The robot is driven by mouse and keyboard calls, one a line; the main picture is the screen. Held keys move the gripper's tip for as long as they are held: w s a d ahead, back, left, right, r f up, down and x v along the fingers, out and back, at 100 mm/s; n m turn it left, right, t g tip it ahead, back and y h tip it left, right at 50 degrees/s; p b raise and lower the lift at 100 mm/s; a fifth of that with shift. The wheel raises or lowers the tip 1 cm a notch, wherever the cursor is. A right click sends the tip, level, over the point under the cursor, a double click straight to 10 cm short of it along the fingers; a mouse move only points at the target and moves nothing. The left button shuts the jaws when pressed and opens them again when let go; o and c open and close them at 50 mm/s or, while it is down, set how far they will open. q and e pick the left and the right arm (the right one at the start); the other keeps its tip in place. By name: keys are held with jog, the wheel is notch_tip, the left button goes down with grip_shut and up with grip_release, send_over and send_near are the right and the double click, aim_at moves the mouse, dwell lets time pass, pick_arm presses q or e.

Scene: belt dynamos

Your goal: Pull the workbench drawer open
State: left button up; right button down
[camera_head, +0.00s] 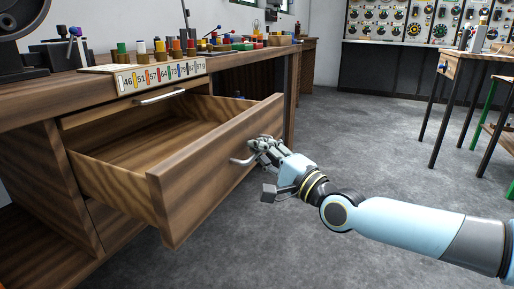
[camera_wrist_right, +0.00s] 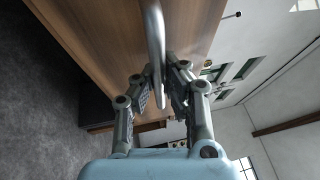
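The wooden workbench drawer (camera_head: 215,170) stands pulled well out of the workbench (camera_head: 40,165) in the head view. Its inside looks empty. A metal bar handle (camera_head: 240,161) is on its front; the handle also shows in the right wrist view (camera_wrist_right: 156,35). My right gripper (camera_head: 257,149) is at the handle. In the right wrist view its fingers (camera_wrist_right: 158,85) lie close on both sides of the bar and appear shut on it. Part of the handle is hidden by the fingers in the head view. My left gripper is not in view.
A numbered rack (camera_head: 160,76) with coloured pieces and another metal handle (camera_head: 162,97) are at the bench top's front edge. A small table (camera_head: 476,56) stands at the right. The grey floor (camera_head: 330,125) before the drawer is clear.

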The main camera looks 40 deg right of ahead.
jog(key=shift+f, duration=0.25)
jog(key=c, duration=1.4)
grip_release()
jog(key=shift+r, duration=0.1)
jog(key=s, duration=0.4)
jog(key=s+f, duration=0.1)
jog(key=s, duration=0.3)
jog(key=s+f, duration=0.1)
jog(key=s, duration=0.2)
jog(key=shift+s+a, duration=0.1)
jog(key=shift+s, duration=0.3)
jog(key=shift+w, duration=0.1)
